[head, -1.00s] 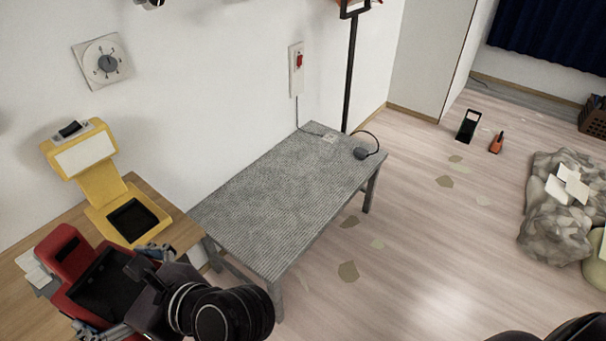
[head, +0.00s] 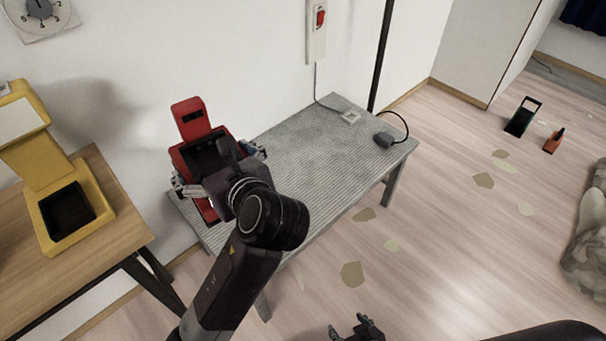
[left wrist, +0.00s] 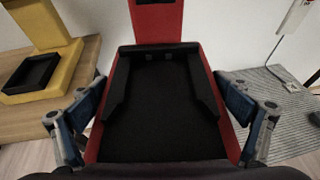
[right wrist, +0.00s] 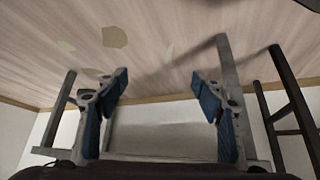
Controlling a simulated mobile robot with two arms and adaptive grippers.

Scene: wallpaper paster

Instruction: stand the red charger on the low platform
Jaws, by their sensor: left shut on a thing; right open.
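The red charger (head: 188,114) is upright with a black tray-like front, at the left end of the low grey ribbed platform (head: 310,150). My left gripper (head: 218,172) is shut on its two sides; the left wrist view shows the red charger (left wrist: 158,20) between the blue-padded fingers (left wrist: 165,112). In the head view the charger overlaps the platform's left end; I cannot tell whether its base touches. My right gripper (head: 358,330) is open and empty at the bottom of the head view, low beside the platform; its spread fingers show in the right wrist view (right wrist: 162,95).
A yellow charger (head: 40,160) stands on a wooden table (head: 110,210) at left. A dark plug (head: 384,140) with a cable and a small white socket (head: 350,117) lie at the platform's far end. A red switch (head: 320,18) is on the wall. The platform's middle is clear.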

